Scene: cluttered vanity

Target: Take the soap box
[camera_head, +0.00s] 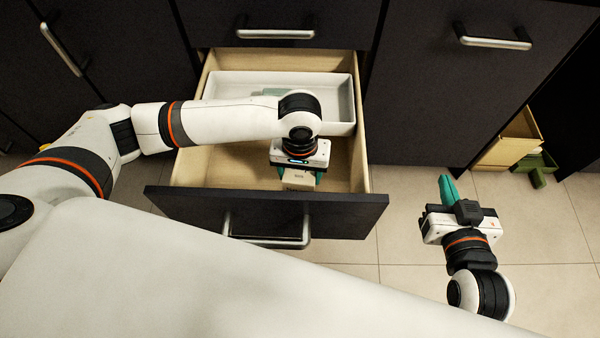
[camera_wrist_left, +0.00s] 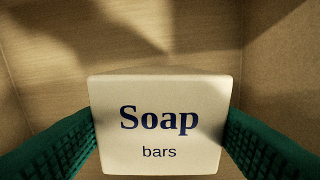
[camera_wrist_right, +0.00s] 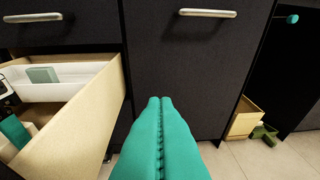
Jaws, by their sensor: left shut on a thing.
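The soap box (camera_wrist_left: 158,125) is a cream box marked "Soap bars". It fills the middle of the left wrist view, with a green finger against each side. In the head view only a small part of the soap box (camera_head: 297,182) shows below my left gripper (camera_head: 300,178), inside the open drawer near its front. My left gripper is shut on the soap box. My right gripper (camera_head: 446,190) is outside the drawer, to its right, above the floor. Its green fingers (camera_wrist_right: 160,140) are together and empty in the right wrist view.
The open drawer (camera_head: 230,165) has pale wooden walls and a dark front with a metal handle. A white tray (camera_head: 345,100) with a pale green item lies in its back part. Dark cabinets stand behind. A wooden box (camera_head: 505,150) and green object (camera_head: 540,167) sit on the right.

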